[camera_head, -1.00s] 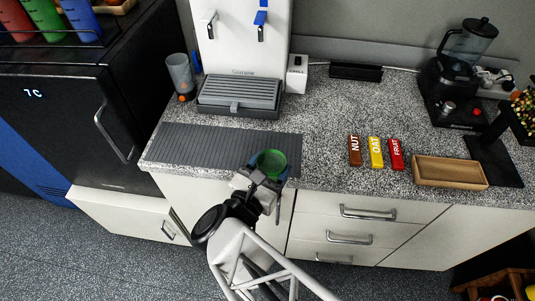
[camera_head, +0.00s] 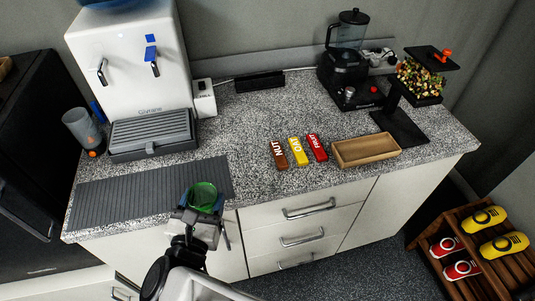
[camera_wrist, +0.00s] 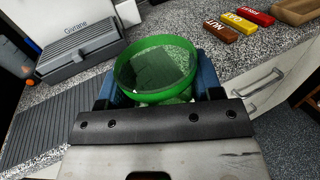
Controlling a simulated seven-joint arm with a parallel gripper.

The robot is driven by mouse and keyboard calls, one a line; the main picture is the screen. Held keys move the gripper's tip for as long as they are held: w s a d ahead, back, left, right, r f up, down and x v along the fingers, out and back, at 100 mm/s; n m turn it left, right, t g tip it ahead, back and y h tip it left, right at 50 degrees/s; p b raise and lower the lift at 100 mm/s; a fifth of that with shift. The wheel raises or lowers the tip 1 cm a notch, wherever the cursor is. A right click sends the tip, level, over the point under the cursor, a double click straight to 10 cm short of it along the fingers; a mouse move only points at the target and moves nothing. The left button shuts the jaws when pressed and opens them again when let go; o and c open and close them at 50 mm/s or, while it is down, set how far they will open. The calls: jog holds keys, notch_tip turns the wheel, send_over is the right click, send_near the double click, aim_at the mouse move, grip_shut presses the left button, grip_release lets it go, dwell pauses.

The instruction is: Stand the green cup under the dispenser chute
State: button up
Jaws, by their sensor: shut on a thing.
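My gripper (camera_head: 203,212) is shut on the green cup (camera_head: 204,193), which stands upright between its fingers near the counter's front edge, by the right end of the ribbed grey mat (camera_head: 130,191). In the wrist view the cup (camera_wrist: 157,62) is see-through and looks empty. Whether its base touches anything is hidden. At the back right of the counter stands a black dispenser (camera_head: 419,82) with an orange knob and a mixed nut-like filling. Its chute cannot be made out. The dark base plate (camera_head: 400,127) in front of it looks bare.
Nut, oat and fruit bars (camera_head: 298,150) and a wooden tray (camera_head: 366,161) lie between the cup and the dispenser. A blender (camera_head: 348,65) stands left of the dispenser. A water cooler (camera_head: 135,60) and a grey tumbler (camera_head: 82,127) are at left. Counter behind the bars is clear.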

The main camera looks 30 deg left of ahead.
jog(key=shift+w, duration=0.15)
jog(key=shift+w+d, duration=0.2)
jog(key=shift+w, duration=0.4)
jog(key=w+d+m+h, duration=0.4)
jog(key=w+d+h, duration=0.3)
jog(key=w, duration=0.7)
jog(key=w+d+m+h, duration=0.35)
jog(key=w+d, duration=0.55)
jog(key=w, duration=0.5)
jog(key=w+d+f+m+g+h, duration=0.1)
jog(key=w+d, duration=0.4)
jog(key=d, duration=0.5)
jog(key=w+d+f+m+g+h, duration=0.1)
jog(key=w+d+m+h, duration=0.2)
jog(key=d, duration=0.6)
jog(key=w+d+f+m+g+h, duration=0.1)
jog(key=w+d+m+h, duration=0.1)
jog(key=w+d+h, duration=0.3)
jog(key=w+d, duration=0.3)
jog(key=d, duration=0.2)
jog(key=shift+d+g, duration=0.35)
jog(key=shift+g, duration=0.05)
jog(key=shift+w+a, duration=0.1)
jog(key=shift+w, duration=0.1)
jog(key=w+a, duration=0.9)
jog(key=shift+w+a, duration=0.35)
jog(key=shift+a, duration=0.05)
jog(key=shift+w, duration=0.1)
